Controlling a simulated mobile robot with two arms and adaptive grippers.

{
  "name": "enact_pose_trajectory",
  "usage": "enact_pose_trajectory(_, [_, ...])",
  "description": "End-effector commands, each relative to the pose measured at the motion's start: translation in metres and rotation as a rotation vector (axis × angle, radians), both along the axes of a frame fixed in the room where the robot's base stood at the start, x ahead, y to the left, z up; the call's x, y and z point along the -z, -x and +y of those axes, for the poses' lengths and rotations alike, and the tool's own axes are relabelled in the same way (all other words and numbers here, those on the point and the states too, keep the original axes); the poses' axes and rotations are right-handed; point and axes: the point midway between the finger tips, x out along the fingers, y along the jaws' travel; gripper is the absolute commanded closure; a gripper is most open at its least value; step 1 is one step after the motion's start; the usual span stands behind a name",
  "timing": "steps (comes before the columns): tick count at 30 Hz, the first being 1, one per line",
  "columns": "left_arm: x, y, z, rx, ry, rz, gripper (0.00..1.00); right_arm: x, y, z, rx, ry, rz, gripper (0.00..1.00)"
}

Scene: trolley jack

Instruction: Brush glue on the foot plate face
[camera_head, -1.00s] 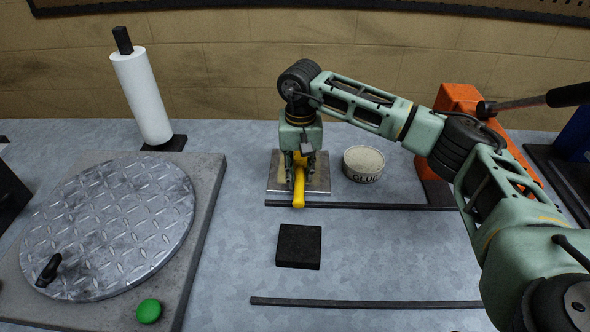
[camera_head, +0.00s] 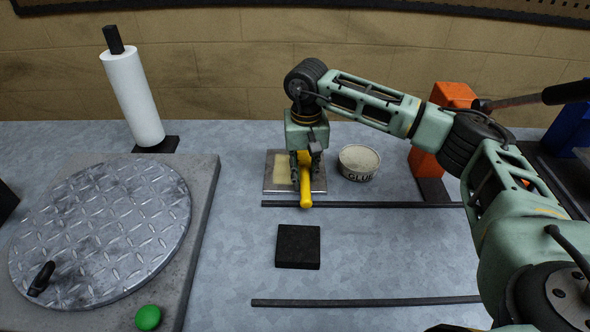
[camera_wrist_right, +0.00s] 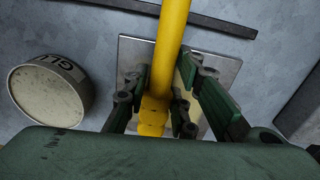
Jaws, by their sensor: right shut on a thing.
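The metal foot plate (camera_head: 270,184) lies flat at the back middle of the bench, with a pale yellowish patch on its left part. My right gripper (camera_head: 305,172) is over the plate, shut on a yellow-handled brush (camera_head: 306,196). The handle also shows in the right wrist view (camera_wrist_right: 171,40), running between the fingers (camera_wrist_right: 155,98), with the plate (camera_wrist_right: 133,52) below. The bristles are hidden, so I cannot tell whether they touch the plate. The round glue tub (camera_head: 359,162) stands right of the plate. My left gripper is not in view.
A black square pad (camera_head: 298,247) lies in front, between two dark strips (camera_head: 350,204) (camera_head: 350,302). Left are a round tread-plate disc (camera_head: 100,225), a green button (camera_head: 148,318) and a paper roll (camera_head: 133,95). An orange block (camera_head: 425,163) stands right, behind my arm.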

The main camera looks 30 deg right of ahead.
Motion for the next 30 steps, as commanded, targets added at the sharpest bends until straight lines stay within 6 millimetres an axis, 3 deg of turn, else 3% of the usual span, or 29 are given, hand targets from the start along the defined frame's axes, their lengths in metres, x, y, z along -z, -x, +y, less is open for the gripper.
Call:
enact_pose_trajectory(1, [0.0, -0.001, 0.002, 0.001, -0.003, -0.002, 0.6, 0.0, 0.002, -0.01, 0.015, 0.007, 0.002, 0.97])
enact_pose_trajectory(11, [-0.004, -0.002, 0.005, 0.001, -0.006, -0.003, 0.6, -0.006, 0.001, -0.009, 0.016, 0.006, 0.001, 0.97])
enact_pose_trajectory(21, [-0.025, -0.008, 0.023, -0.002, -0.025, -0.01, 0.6, -0.039, 0.001, -0.009, 0.016, 0.006, 0.002, 0.97])
enact_pose_trajectory(30, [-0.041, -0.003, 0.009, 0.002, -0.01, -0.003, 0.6, -0.069, 0.0, -0.006, 0.012, 0.004, -0.001, 0.97])
